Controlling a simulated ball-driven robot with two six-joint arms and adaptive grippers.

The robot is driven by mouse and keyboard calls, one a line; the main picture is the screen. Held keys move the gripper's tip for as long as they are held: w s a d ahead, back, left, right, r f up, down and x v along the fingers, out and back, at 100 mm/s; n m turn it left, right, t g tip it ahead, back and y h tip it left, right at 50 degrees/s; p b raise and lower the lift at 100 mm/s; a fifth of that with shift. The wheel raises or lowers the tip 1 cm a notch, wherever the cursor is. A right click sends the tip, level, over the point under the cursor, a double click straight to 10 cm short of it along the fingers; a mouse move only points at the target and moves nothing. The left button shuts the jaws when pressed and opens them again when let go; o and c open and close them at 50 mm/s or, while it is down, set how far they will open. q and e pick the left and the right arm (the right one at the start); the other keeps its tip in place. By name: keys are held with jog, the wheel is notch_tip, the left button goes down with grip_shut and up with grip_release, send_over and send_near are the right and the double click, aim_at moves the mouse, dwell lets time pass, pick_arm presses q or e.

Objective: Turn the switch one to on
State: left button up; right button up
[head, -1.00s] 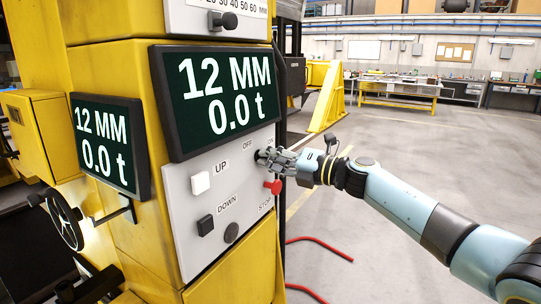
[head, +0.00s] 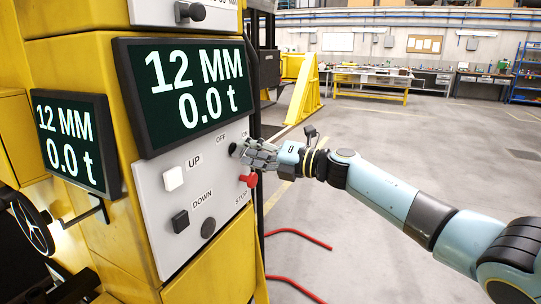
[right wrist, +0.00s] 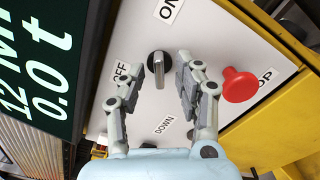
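The dark rotary switch (right wrist: 158,68) sits on the light grey control panel (right wrist: 205,28), with OFF on one side and ON on the other. In the head view the switch (head: 235,149) shows at the panel's upper right, partly behind my fingers. Its handle stands out between the labels; which setting it is at I cannot tell. My right gripper (right wrist: 161,70) is open, with one finger on each side of the switch. It also shows in the head view (head: 246,152), close to the panel. Contact with the switch is not clear. My left gripper is not in view.
A red stop button (right wrist: 238,85) stands out beside the right finger. The UP button (head: 173,178) and DOWN button (head: 180,221) are to the left. A screen (head: 190,90) above reads 12 MM and 0.0 t. Open floor lies to the right.

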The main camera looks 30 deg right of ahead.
jog(key=v, duration=1)
jog(key=shift+s+d, duration=0.15)
jog(key=shift+s, duration=0.05)
jog(key=s+f+m+g+h+b, duration=0.1)
jog(key=s+f+m+h+b, duration=0.3)
jog(key=f, duration=1.2)
jog(key=s+f+m+g+h+b, duration=0.1)
jog(key=s+f+m+b, duration=0.55)
jog(key=f, duration=0.95)
jog(key=s+f+m+g+h+b, duration=0.1)
jog(key=s+f+m+h+b, duration=0.35)
jog(key=f, duration=1.15)
jog(key=s+a+f+m+g+b, duration=0.35)
jog(key=s+f+m+g, duration=0.35)
jog(key=s+f, duration=1.3)
jog(key=s+a+f+m+g, duration=0.1)
jog(key=s+m, duration=0.3)
jog(key=s, duration=0.4)
jog(key=s+a+f+m+g, duration=0.2)
jog(key=s+f+m+g, duration=0.1)
jog(key=s, duration=0.5)
jog(key=shift+f+m+g, duration=0.4)
jog(key=shift+f, duration=0.45)
